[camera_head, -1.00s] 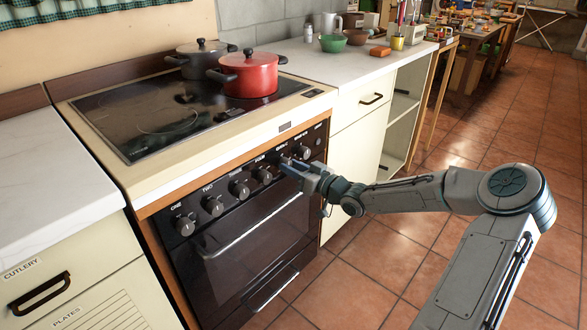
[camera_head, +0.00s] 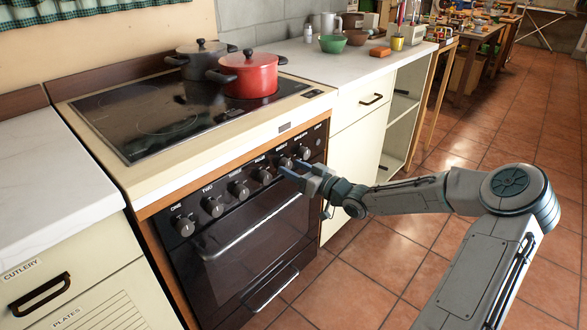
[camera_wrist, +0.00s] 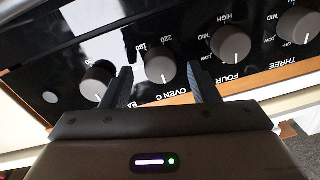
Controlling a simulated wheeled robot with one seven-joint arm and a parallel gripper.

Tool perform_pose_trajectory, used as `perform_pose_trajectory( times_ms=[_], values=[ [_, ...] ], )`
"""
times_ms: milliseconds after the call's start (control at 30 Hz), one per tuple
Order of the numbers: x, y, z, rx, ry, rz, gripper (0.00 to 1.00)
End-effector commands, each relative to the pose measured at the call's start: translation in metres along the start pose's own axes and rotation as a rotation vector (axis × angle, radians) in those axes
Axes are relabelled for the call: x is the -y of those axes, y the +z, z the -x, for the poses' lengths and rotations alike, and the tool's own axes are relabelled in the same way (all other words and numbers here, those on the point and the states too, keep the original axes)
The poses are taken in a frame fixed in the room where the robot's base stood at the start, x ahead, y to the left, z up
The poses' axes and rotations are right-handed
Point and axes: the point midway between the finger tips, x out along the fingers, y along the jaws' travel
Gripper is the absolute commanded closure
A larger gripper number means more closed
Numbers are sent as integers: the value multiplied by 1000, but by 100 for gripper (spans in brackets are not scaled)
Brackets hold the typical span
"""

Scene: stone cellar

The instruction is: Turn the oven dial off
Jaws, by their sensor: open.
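The oven dial (camera_head: 285,161) is a round grey knob on the black front panel of the oven (camera_head: 250,225), second from the right in the row. In the wrist view the oven dial (camera_wrist: 160,67) sits between my two fingers, beside the "OVEN C" label. Its white mark points toward that label. My gripper (camera_head: 284,170) is open and empty, just in front of and slightly below the dial in the head view. The fingers show no clear contact with it.
Neighbouring knobs sit close on both sides: the "FOUR" knob (camera_wrist: 233,45) and the end knob (camera_wrist: 97,82). A red pot (camera_head: 248,75) and a dark pot (camera_head: 201,60) stand on the hob. The oven door handle (camera_head: 250,228) runs below. The tiled floor at right is clear.

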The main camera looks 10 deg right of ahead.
Motion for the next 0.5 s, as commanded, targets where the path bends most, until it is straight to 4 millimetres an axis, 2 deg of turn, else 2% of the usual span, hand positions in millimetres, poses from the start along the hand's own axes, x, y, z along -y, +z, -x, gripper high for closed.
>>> perform_pose_trajectory(
  times_ms=[500],
  values=[
    [0,-2,107,0,4,-1,46]
  ],
)
